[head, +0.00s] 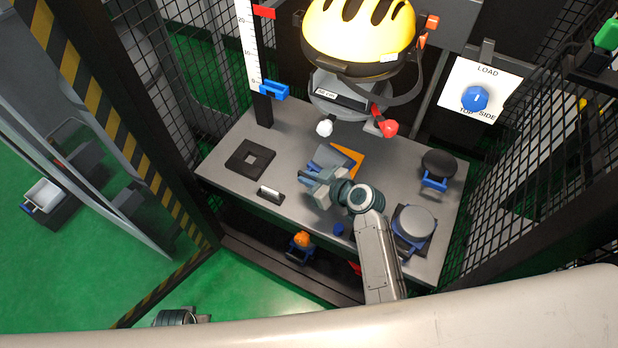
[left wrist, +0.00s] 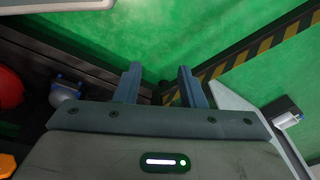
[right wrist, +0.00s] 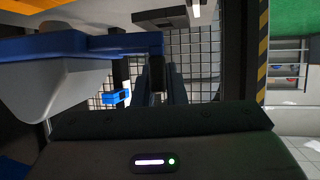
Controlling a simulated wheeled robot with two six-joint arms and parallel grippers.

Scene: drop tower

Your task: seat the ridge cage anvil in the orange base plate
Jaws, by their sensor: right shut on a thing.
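The ridge cage anvil (head: 328,158) is a grey wedge-like piece with a blue part, over the orange base plate (head: 352,154) in the head view. My right gripper (head: 314,180) is shut on it from the front left. In the right wrist view the anvil (right wrist: 62,88) fills the left side, its blue bar (right wrist: 90,44) running to the fingers (right wrist: 163,80). The orange plate (right wrist: 40,14) shows at the top left edge. I cannot tell whether the anvil touches the plate. My left gripper (left wrist: 161,85) is open and empty, above green floor.
A yellow helmet (head: 358,30) hangs above the table. A black square plate (head: 250,157) lies at left. A black round piece (head: 439,163) and a grey disc (head: 415,220) sit at right. A scale post (head: 247,50) stands at the back left. Mesh walls (head: 515,150) enclose the table.

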